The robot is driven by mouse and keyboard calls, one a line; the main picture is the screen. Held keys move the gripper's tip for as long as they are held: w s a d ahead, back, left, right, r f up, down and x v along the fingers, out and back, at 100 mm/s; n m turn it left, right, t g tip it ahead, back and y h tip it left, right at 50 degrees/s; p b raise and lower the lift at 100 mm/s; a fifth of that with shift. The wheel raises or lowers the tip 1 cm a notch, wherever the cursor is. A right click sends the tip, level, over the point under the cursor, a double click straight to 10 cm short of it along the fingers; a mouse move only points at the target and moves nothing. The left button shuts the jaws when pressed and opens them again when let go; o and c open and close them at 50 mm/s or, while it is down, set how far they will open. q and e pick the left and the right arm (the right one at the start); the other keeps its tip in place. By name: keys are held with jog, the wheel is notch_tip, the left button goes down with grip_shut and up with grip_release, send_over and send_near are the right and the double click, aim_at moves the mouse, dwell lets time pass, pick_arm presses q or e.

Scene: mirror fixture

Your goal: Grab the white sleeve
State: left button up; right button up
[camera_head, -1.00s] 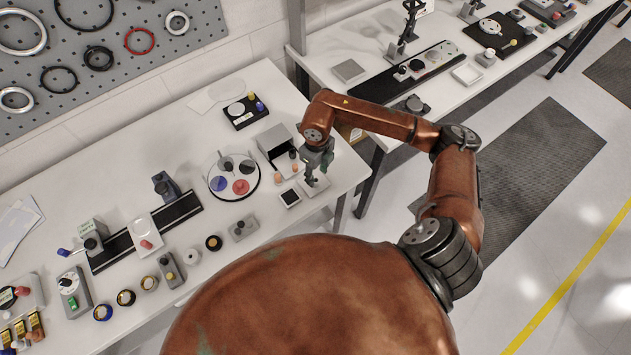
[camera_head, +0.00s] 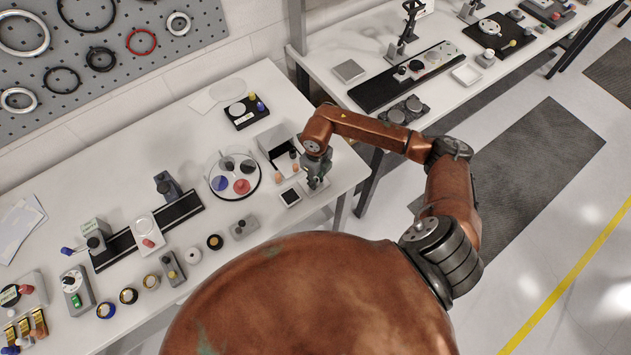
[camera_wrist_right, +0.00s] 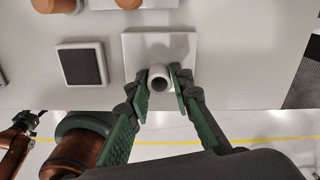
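The white sleeve (camera_wrist_right: 160,78) is a short, hollow cylinder on a pale square plate (camera_wrist_right: 188,48) near the table's front edge. In the right wrist view, my right gripper (camera_wrist_right: 161,84) has one green finger on each side of it. The fingers appear to touch its sides, and its open end faces the camera. In the head view, my right gripper (camera_head: 315,183) is over the plate at the right end of the near table, and the sleeve is largely hidden by it. My left gripper is not in view.
A dark-faced square block (camera_wrist_right: 81,64) lies left of the plate; it also shows in the head view (camera_head: 290,197). A grey box (camera_head: 277,142) and orange-topped pieces stand behind. A round tray with coloured discs (camera_head: 233,175) is farther left. The table edge is close.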

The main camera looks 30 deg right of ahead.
jog(key=shift+c, duration=1.3)
jog(key=shift+r, duration=0.1)
